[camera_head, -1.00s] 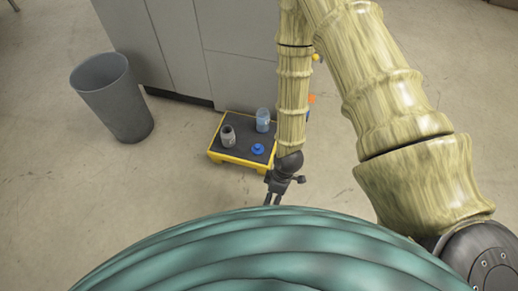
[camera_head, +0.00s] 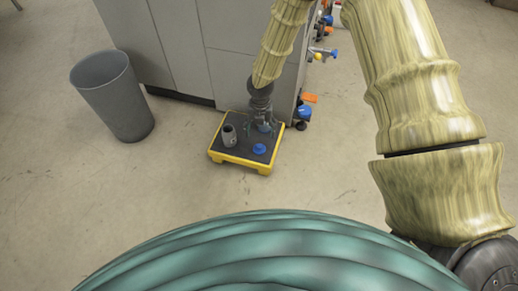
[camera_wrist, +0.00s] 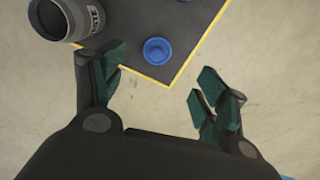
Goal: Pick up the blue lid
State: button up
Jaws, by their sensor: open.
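The blue lid (camera_head: 259,149) lies on the dark top of a low yellow-edged platform (camera_head: 238,160), near its front right. It also shows in the wrist view (camera_wrist: 158,50), lying flat and round, beyond the fingertips. My gripper (camera_wrist: 160,88) is open and empty, its two green-padded fingers spread wide. The lid is ahead of the gap between them, apart from both fingers. In the head view my gripper (camera_head: 262,126) is over the back right of the platform, behind the lid.
A grey jar (camera_head: 229,136) stands on the platform left of the lid, and shows near the left finger in the wrist view (camera_wrist: 66,17). A grey bin (camera_head: 112,98) and grey cabinet (camera_head: 170,45) stand behind. Blue and orange items (camera_head: 305,108) lie right. Front floor is clear.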

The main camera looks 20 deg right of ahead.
jog(key=b, duration=0.2)
send_over(259, 146)
jog(key=f, duration=0.5)
jog(key=shift+w+d+f, duration=0.1)
jog(key=shift+w+d, duration=0.1)
jog(key=shift+d, duration=0.1)
jog(key=f+b, duration=0.3)
jog(key=shift+s+a+f, duration=0.2)
jog(key=shift+a+f, duration=0.05)
jog(key=shift+f, duration=0.05)
jog(key=shift+f+b, duration=0.7)
jog(key=shift+f, duration=0.1)
jog(key=c, duration=0.9)
